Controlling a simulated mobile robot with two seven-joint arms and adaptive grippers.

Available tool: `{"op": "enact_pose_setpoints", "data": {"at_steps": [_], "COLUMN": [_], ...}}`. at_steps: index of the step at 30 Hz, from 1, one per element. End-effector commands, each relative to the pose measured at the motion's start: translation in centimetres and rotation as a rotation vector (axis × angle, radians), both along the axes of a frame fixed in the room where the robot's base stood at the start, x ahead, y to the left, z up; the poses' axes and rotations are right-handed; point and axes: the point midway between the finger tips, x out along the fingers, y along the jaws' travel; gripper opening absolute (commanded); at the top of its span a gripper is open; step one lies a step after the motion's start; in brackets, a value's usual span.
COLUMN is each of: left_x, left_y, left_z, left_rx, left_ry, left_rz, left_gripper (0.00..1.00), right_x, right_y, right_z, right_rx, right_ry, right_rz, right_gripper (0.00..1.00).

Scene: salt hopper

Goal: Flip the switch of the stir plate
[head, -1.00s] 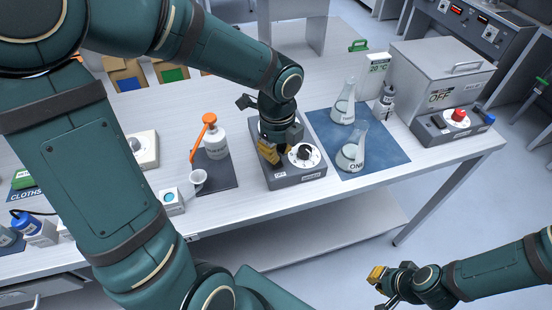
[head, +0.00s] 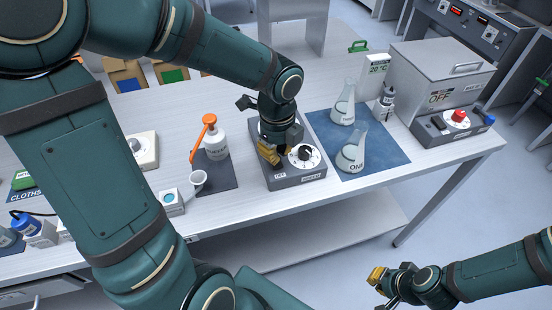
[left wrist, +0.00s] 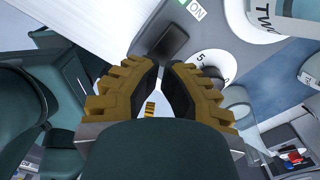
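The stir plate (head: 297,180) is a grey box with a white dial and black knob (head: 304,153) on the table. In the left wrist view its dark switch (left wrist: 172,42) lies just beyond my fingertips, beside a green ON label (left wrist: 196,9). My left gripper (head: 273,150) is over the left part of the stir plate and hides the switch in the head view. Its fingers (left wrist: 163,68) come together at the tips with nothing between them; I cannot tell whether they touch the switch. My right gripper (head: 380,284) is away from the table at the lower right.
A grey bath (head: 440,73) stands at the back right.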

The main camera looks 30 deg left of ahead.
Motion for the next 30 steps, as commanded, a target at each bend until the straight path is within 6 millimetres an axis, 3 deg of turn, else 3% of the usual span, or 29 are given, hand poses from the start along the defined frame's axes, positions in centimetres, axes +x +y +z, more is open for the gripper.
{"op": "enact_pose_setpoints", "data": {"at_steps": [30], "left_x": [0.0], "left_y": [0.0], "left_z": [-1.2], "left_rx": [0.000], "left_ry": [0.000], "left_rz": [0.000], "left_gripper": [0.00], "right_x": [0.0], "right_y": [0.0], "right_z": [-0.8], "right_rx": [0.000], "right_ry": [0.000], "right_rz": [0.000], "right_gripper": [0.00]}}
